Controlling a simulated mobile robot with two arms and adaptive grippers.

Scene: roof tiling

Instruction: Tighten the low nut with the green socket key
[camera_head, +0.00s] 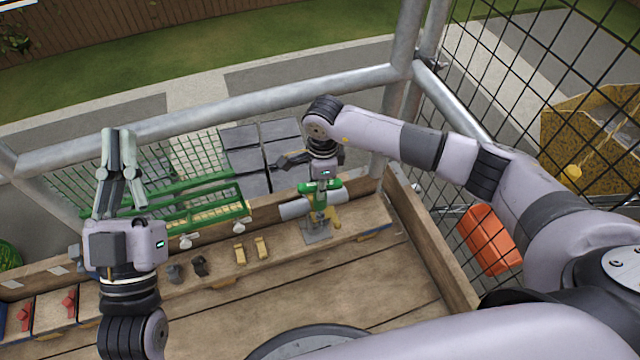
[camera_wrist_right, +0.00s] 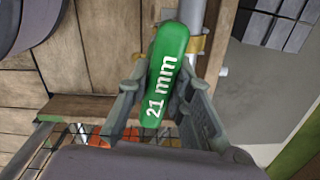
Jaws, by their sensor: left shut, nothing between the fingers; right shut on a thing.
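The green socket key (camera_wrist_right: 166,75), marked "21 mm", is held between the fingers of my right gripper (camera_wrist_right: 158,100) in the right wrist view. In the head view the key (camera_head: 321,187) shows as a green patch below my right gripper (camera_head: 319,182), over a small metal stand (camera_head: 317,232) with a grey tube (camera_head: 297,209). A yellow-brass clamp (camera_wrist_right: 193,46) on a grey pipe is just beyond the key in the wrist view. I cannot make out the low nut or whether the key touches it. My left gripper (camera_head: 120,138) is shut and empty, fingers pointing up, at the left.
A wooden ledge (camera_head: 222,277) carries two yellowish blocks (camera_head: 250,250) and dark small parts (camera_head: 187,269). A green rack (camera_head: 195,205) stands behind it. Scaffold rails (camera_head: 230,100) and a mesh fence (camera_head: 540,90) bound the place. The wooden deck (camera_head: 370,290) in front is mostly clear.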

